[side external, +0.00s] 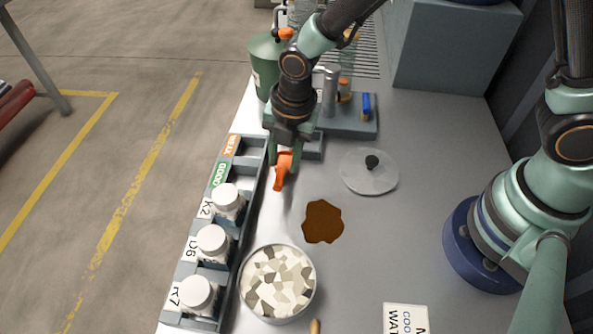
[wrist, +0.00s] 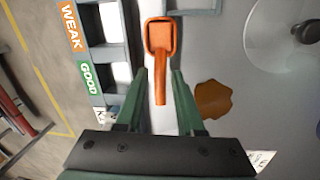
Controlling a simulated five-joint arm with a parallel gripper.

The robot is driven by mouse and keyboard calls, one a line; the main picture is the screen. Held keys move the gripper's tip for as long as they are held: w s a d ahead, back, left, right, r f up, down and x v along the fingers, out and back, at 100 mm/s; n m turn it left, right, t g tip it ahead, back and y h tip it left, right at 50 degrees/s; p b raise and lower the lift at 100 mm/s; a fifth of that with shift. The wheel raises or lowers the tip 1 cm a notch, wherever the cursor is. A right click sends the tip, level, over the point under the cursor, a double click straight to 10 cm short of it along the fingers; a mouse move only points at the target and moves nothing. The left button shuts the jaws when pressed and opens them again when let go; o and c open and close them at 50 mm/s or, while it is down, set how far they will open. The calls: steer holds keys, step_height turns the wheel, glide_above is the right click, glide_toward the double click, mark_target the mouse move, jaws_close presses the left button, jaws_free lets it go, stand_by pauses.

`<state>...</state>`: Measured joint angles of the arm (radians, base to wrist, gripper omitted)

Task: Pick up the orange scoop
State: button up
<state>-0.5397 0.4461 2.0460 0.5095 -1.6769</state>
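The orange scoop (wrist: 160,37) shows in the wrist view, with its square bowl at the top and its handle pointing down toward me. My gripper (wrist: 160,74) has its two green fingers spread, one on each side of the handle, with a visible gap on both sides. In the side view the orange scoop (side external: 283,172) is at the fingertips of my gripper (side external: 284,158), which points downward. The fingers partly hide the scoop there. I cannot tell whether the scoop touches the table.
A grey rack (side external: 237,245) with several white-lidded jars stands left of the gripper. A round tin of pale chips (side external: 278,282), a brown spill (side external: 323,221) and a clear lid (side external: 369,172) lie nearby. A grey block with a metal cylinder (side external: 330,92) stands behind.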

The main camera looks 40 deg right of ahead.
mark_target(282, 167)
steer(key=shift+w+a+f, duration=0.1)
steer(key=shift+w+f, duration=0.05)
steer(key=shift+f, duration=0.95)
steer(key=shift+w+a+f, duration=0.1)
steer(key=shift+f, duration=1)
jaws_close()
steer(key=shift+r, duration=0.15)
step_height(282, 167, up, 20)
